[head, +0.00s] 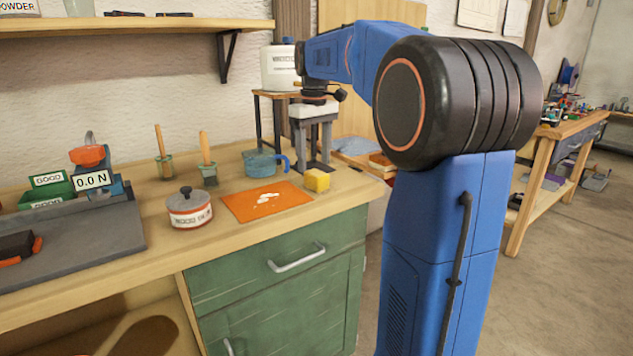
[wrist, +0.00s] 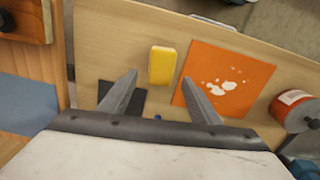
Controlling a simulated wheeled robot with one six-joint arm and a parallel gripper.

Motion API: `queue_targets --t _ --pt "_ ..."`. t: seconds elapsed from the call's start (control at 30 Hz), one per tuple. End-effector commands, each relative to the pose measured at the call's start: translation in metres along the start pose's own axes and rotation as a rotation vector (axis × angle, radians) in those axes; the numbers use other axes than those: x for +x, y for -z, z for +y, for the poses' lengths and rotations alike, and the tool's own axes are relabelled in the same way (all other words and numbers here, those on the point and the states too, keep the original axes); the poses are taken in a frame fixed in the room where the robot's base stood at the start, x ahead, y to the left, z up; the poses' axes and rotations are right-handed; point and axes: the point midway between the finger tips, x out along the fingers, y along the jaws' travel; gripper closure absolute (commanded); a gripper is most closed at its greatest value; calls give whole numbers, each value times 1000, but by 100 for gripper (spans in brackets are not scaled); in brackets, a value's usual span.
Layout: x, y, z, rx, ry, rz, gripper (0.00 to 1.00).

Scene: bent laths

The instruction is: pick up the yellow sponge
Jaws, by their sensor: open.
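The yellow sponge (head: 317,180) lies on the wooden bench top, close to the right edge of the orange mat (head: 258,203) in the head view. In the wrist view, the sponge (wrist: 161,65) is upper centre, just left of the mat (wrist: 228,85). My gripper (head: 313,166) points down and appears above and behind the sponge in the head view. In the wrist view, my gripper (wrist: 159,78) has its fingers spread apart with nothing held; the sponge shows beyond and between their tips. The sponge is fully visible and apart from the fingers.
A blue mug (head: 262,162) stands behind the mat. A lidded pot (head: 189,208) is left of the mat. A small wooden stand (head: 262,94) carries a white container (head: 281,68) near my arm. The bench's front edge is close to the sponge.

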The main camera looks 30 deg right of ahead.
Motion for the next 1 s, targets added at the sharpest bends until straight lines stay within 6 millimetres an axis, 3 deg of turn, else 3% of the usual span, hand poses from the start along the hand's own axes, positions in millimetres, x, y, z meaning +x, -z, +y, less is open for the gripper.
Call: queue_targets --t 0.27,0.57,0.6,0.77,1.0 --pt "35 4 -1 0 1 -1 43" --pt "40 4 -1 0 0 0 43" --pt "40 4 -1 0 0 0 45" --pt "40 4 -1 0 0 0 84" --pt "40 4 -1 0 0 0 87"
